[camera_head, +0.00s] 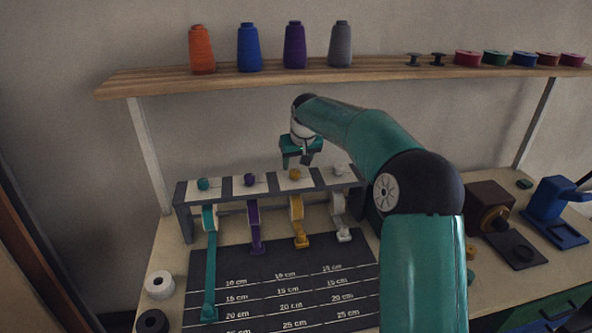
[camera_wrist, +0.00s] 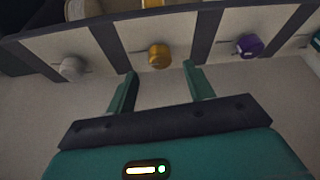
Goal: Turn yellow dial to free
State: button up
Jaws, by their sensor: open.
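The yellow dial (camera_head: 295,174) sits on a white plate on top of the dark rack (camera_head: 182,197), third from the left. Below it hangs a yellow ribbon roll with a strip running down to a yellow clip (camera_head: 301,241). My gripper (camera_head: 302,160) is above and behind the dial, pointing down. In the wrist view my gripper (camera_wrist: 160,85) is open and empty, and the yellow dial (camera_wrist: 159,55) lies just beyond the fingertips, roughly centred between them. The fingers appear apart from it. The dial's exact setting is too small to read.
Neighbouring dials are teal (camera_head: 203,184), purple (camera_head: 249,179) and white (camera_head: 339,169). A wooden shelf (camera_head: 150,82) with thread cones and spools runs above the rack. A dark measuring mat (camera_head: 230,270) lies in front. Brown and blue devices (camera_head: 550,205) stand at right.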

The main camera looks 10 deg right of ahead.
aim_at(295, 171)
jog(key=shift+x, duration=2.25)
jog(key=c, duration=1)
